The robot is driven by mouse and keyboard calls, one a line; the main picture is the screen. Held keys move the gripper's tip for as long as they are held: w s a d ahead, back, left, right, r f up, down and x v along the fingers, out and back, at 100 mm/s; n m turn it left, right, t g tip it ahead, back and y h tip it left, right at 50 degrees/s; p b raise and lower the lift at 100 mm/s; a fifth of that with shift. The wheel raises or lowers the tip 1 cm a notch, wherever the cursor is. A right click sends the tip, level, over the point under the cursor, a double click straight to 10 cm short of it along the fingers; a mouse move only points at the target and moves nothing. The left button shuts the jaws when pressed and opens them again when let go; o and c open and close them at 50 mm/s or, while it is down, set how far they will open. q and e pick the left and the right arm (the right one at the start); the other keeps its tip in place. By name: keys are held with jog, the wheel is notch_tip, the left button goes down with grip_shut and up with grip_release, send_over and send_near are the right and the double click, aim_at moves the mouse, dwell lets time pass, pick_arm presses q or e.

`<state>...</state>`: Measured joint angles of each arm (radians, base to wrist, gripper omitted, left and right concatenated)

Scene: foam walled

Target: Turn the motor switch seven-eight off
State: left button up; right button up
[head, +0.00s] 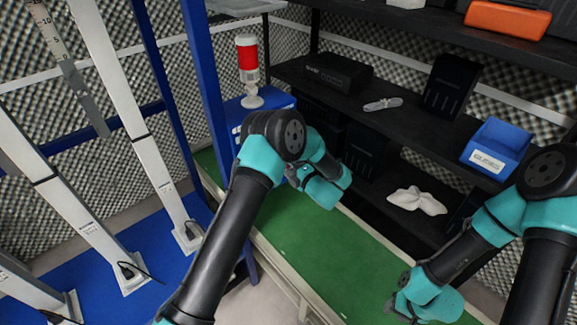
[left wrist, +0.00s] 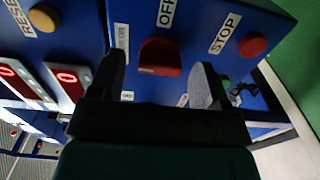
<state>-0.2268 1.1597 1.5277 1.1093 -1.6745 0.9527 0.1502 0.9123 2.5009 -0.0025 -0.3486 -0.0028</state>
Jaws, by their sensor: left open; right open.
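A blue control panel (left wrist: 285,50) fills much of the left wrist view. A red switch knob (left wrist: 160,57) sits on it beside an OFF label (left wrist: 166,12). My left gripper (left wrist: 161,75) is open, with one finger on each side of the knob; whether they touch it I cannot tell. No number seven-eight is readable beside the knob. In the head view the blue box (head: 230,117) stands behind my left arm, which hides most of its front, and the switch does not show there. My right gripper (head: 393,303) is low at the right, open, over the green surface, away from the box.
A red STOP button (left wrist: 252,45) and a yellow RESET button (left wrist: 43,18) flank the knob. Red digit displays (left wrist: 68,78) are at the left. A red and white beacon (head: 247,62) stands on the box. A green conveyor (head: 325,255) and dark shelves (head: 420,125) lie rightward.

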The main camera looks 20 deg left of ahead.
pick_arm(q)
jog(key=shift+w+a, duration=0.3)
jog(key=shift+a, duration=0.15)
jog(key=c, duration=0.9)
